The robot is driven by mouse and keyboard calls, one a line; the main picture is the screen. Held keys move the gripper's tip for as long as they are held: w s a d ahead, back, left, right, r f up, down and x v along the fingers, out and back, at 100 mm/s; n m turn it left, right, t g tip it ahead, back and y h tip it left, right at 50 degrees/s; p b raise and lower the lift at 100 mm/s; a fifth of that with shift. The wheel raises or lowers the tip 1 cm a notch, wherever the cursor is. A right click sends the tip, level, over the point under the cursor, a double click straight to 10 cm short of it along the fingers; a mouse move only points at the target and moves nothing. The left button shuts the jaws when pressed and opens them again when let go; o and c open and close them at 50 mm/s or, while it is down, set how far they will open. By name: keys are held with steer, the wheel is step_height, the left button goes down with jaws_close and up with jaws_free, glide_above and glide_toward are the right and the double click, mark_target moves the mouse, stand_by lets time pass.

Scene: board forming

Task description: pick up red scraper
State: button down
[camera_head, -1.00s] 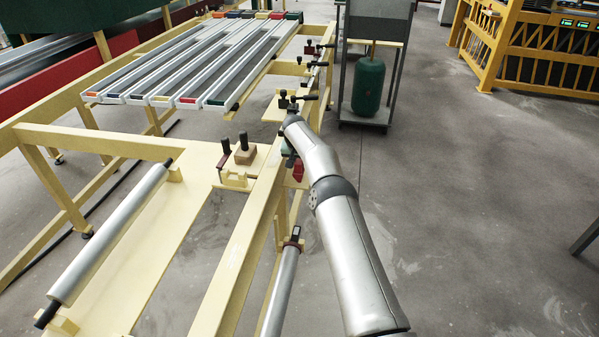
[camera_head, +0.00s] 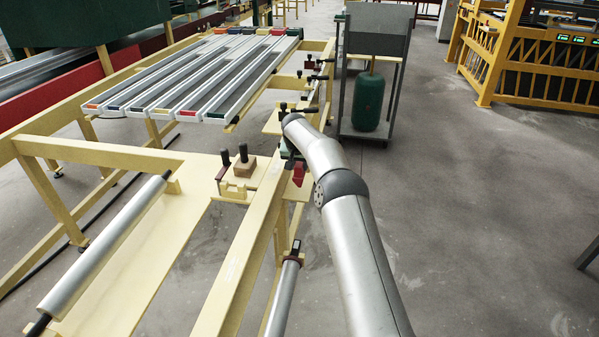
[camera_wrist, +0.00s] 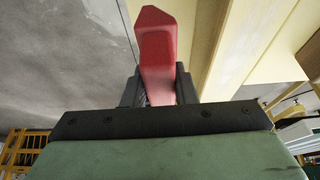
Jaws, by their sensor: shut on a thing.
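The red scraper (camera_wrist: 156,45) stands up between the two dark fingers of my gripper (camera_wrist: 158,88) in the wrist view. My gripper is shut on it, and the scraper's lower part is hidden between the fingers. In the head view the red scraper (camera_head: 298,175) shows as a small red piece just below the end of my arm, beside the right side of the cream frame. My gripper is mostly hidden there by my own arm.
The cream frame (camera_head: 245,255) runs close along the left of my arm, with a wooden block (camera_head: 245,166) and dark-handled clamps. A grey cart with a green tank (camera_head: 368,102) stands behind.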

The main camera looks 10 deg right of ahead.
steer(key=s+r, duration=0.1)
steer(key=s+r+b, duration=0.1)
steer(key=s+r, duration=0.1)
steer(key=s+r+b, duration=0.1)
steer(key=shift+s+a+r, duration=0.25)
steer(key=shift+s+a, duration=0.05)
steer(key=shift+a, duration=0.05)
steer(key=s+a+r+b, duration=0.1)
steer(key=s+r+b, duration=0.1)
steer(key=s, duration=0.5)
steer(key=shift+v, duration=0.85)
